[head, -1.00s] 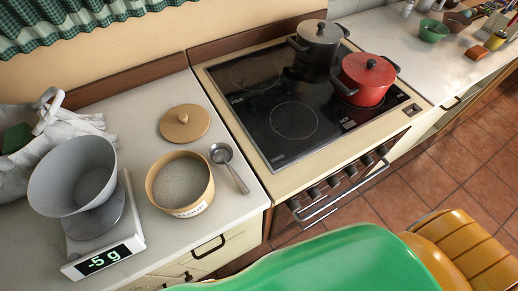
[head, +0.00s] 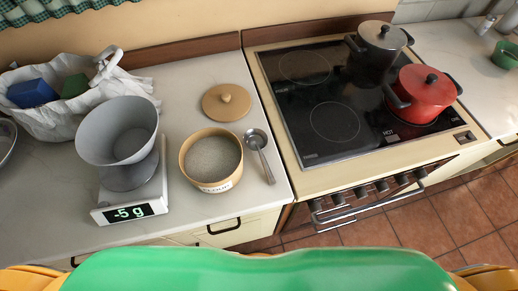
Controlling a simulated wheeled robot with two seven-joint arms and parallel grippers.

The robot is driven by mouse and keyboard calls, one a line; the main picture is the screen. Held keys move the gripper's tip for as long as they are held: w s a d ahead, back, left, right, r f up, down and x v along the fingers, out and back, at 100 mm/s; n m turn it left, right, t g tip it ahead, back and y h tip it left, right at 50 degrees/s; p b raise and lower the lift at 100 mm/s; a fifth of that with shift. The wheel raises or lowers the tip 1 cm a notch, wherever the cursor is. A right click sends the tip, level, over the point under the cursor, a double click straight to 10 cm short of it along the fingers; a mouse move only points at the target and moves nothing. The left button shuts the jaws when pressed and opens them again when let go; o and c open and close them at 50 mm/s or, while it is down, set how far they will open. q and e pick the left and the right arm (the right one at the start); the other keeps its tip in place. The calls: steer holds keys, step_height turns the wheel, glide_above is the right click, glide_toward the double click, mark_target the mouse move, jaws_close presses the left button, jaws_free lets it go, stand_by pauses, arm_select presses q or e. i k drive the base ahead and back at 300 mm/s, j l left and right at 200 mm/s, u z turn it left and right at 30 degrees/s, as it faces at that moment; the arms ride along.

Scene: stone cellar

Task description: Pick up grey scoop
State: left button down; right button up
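The grey scoop (head: 257,139) lies on the pale counter. Its round bowl is toward the back and its handle points to the front right. It is just right of a round tan canister (head: 184,165) filled with pale powder and labelled on its front. The canister's wooden lid (head: 227,103) lies flat behind it. Neither of my grippers shows in the head view.
A kitchen scale (head: 155,192) with a grey bowl on top reads -5 g, left of the canister. A white bag (head: 55,118) stands at the back left. The stove (head: 300,158) to the right holds a grey pot (head: 380,48) and a red pot (head: 424,95).

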mark_target(255, 140)
steer(key=u, duration=1.3)
steer(key=k+l+z, duration=0.1)
steer(key=l+z, duration=0.15)
steer(key=z, duration=0.15)
steer(key=l+z, duration=0.2)
steer(key=z, duration=0.2)
